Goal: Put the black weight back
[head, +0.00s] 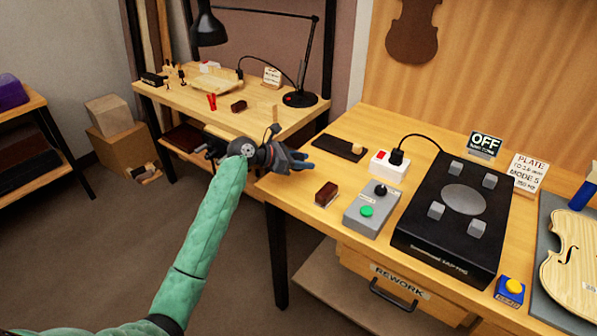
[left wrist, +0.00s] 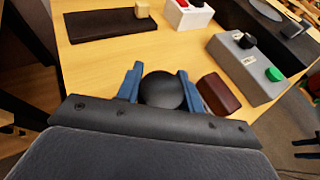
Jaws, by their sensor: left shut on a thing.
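My left gripper (head: 303,163) is over the left end of the right bench, its arm coming in from the lower left. In the left wrist view its two blue fingers (left wrist: 160,88) are shut on the round black weight (left wrist: 162,91). The weight's dark top shows between the fingers; its underside is hidden. In the head view I cannot make the weight out apart from the dark gripper. A dark flat strip (head: 334,148) with a small light wooden block (head: 357,147) on it lies behind the gripper.
A dark red-brown block (head: 326,194) lies close to the gripper's right. A grey box (head: 370,212) with a green button and black knob, a red-switch power box (head: 388,166) and a black plate machine (head: 450,245) stand further right. A gap separates the left bench (head: 190,110).

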